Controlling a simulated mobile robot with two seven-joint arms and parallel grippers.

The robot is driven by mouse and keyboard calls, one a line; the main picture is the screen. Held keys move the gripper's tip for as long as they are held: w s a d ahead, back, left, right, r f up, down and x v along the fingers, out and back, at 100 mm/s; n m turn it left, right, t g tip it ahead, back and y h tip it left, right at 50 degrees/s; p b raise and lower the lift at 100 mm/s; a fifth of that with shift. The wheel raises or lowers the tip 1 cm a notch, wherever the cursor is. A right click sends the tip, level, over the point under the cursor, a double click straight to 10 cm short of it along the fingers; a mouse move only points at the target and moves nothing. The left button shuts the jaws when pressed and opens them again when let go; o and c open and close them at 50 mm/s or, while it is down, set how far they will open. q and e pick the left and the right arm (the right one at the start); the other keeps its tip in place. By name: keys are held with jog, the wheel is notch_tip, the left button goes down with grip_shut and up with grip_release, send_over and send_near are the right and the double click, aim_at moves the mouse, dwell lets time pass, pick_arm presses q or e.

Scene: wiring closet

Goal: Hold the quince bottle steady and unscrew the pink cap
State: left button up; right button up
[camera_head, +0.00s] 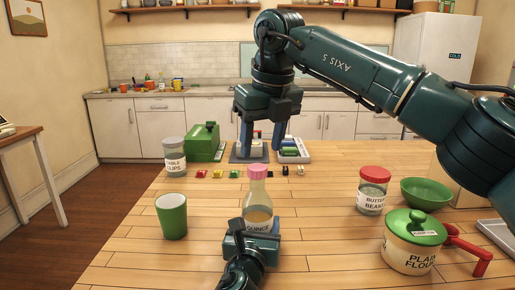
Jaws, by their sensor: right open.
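A green cup (172,217) stands left of the bottle. A jar (174,156), a green box (203,142) and small coloured pieces lie behind.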

aim_at(258, 167)
jog(key=shift+x, duration=2.65)
jog(key=m, duration=0.3)
jog(key=shift+a+m+h, duration=0.15)
jog(key=shift+m+h, duration=0.15)
jog(key=shift+h, duration=0.1)
jog(key=m, duration=0.3)
jog(key=shift+h, duration=0.4)
jog(key=c, duration=1)
